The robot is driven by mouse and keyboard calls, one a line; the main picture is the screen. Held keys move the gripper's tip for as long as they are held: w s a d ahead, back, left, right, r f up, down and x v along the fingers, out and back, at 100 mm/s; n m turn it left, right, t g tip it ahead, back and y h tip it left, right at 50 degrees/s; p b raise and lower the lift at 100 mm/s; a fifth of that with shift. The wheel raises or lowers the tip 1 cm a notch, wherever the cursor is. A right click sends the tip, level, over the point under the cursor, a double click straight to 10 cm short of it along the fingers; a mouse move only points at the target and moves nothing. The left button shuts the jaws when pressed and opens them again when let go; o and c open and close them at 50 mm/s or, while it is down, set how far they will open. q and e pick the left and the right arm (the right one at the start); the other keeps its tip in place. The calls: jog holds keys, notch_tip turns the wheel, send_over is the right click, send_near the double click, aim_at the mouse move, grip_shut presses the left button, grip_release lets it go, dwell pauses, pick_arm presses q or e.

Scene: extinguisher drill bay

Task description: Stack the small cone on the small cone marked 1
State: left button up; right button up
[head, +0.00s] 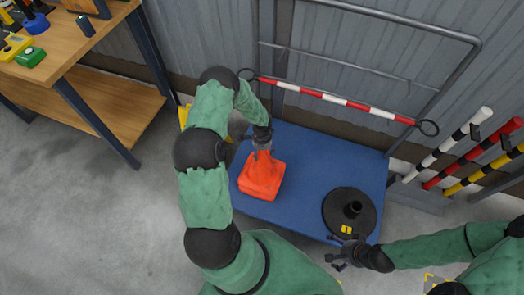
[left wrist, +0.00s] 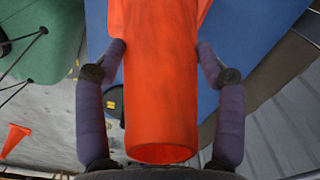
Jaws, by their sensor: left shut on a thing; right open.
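An orange cone (head: 261,177) is over the blue platform (head: 300,150) in the head view. My left gripper (head: 263,147) comes from above and is shut on the cone near its narrow top. In the left wrist view the cone (left wrist: 160,80) fills the space between the two fingers of the left gripper (left wrist: 160,52). No number mark shows, and I cannot tell whether another cone sits under it. Another small orange cone (left wrist: 14,138) shows far off at the left wrist view's left edge. My right gripper (head: 338,254) is open and empty near the platform's front edge.
A black round base with a short post (head: 350,212) and a yellow tag sits at the platform's right. A metal rail (head: 375,77) and a red-white bar (head: 335,98) stand behind. Striped poles (head: 447,145) are at right; a wooden bench (head: 100,45) is upper left.

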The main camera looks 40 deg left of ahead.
pick_arm(q)
jog(key=shift+f+b, duration=1.65)
jog(key=shift+f, duration=0.3)
jog(key=o, duration=1.8)
notch_tip(320, 180, up, 12)
jog(key=shift+f, duration=0.1)
